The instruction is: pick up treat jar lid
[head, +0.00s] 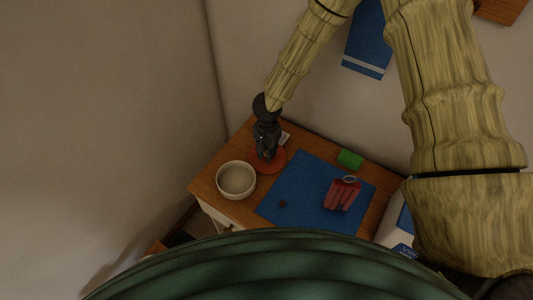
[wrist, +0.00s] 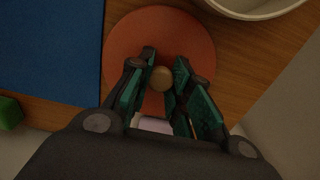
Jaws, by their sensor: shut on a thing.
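The treat jar lid appears to be the flat red-orange disc (head: 279,160) with a round tan knob, near the back left of the wooden table. In the wrist view the disc (wrist: 128,42) fills the middle, and the knob (wrist: 161,78) sits between my fingers. My gripper (head: 267,153) points down over the disc. Its green-padded fingers (wrist: 164,72) are shut on the knob. The fingers hide part of the disc. I cannot tell whether the lid rests on the table or is slightly raised.
An open pale bowl or jar (head: 236,180) stands close to the lid at front left. A green block (head: 350,159) is behind. Walls border the table.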

